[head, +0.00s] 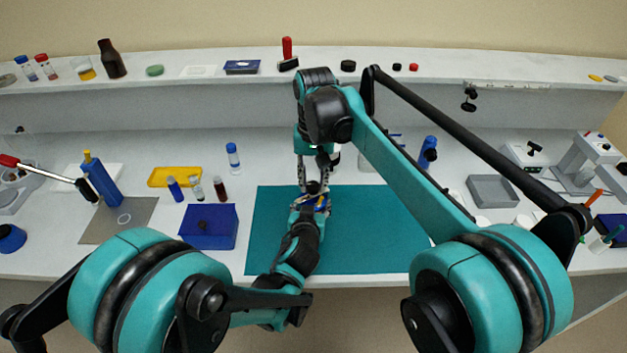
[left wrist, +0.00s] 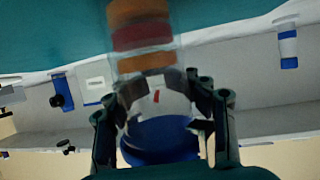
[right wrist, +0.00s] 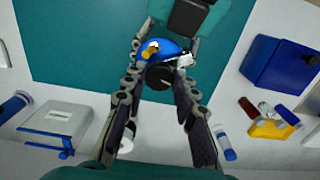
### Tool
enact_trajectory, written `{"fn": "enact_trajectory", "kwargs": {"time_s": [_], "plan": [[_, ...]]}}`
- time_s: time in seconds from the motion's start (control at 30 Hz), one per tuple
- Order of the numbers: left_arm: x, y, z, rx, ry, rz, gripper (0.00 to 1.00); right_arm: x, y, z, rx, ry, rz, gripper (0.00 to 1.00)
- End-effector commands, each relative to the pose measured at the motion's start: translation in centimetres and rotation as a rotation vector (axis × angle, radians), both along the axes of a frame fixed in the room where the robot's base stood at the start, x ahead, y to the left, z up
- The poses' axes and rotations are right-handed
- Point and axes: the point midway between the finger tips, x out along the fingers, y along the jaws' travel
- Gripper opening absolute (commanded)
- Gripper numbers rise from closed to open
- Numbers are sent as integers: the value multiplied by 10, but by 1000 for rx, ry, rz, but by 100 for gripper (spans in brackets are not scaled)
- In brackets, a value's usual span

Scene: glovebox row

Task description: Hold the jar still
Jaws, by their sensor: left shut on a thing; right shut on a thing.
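A clear jar (left wrist: 158,100) with orange and red bands (left wrist: 140,37) and a blue lid-like end (left wrist: 158,138) lies between the fingers of my left gripper (left wrist: 160,112). In the head view my left gripper (head: 312,206) is low over the teal mat, with blue and yellow showing at it. My right gripper (head: 317,176) comes down from above onto the same spot. In the right wrist view its fingers (right wrist: 160,72) close around a blue round top (right wrist: 178,49) with a black round part (right wrist: 160,76) and a yellow piece. The arms hide most of the jar in the head view.
A teal mat (head: 375,240) lies beneath, mostly clear on its right. A blue box (head: 208,228), several small vials and a yellow tray (head: 175,177) stand to the left. A grey tray (head: 491,190) is to the right. A shelf (head: 200,72) with bottles runs along the back.

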Motion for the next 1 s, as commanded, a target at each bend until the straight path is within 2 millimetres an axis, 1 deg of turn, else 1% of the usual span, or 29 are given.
{"fn": "enact_trajectory", "kwargs": {"time_s": [1.0], "plan": [[1,-1,0,5,-1,-2,6,-1,4,0,2,16,-960,0]]}}
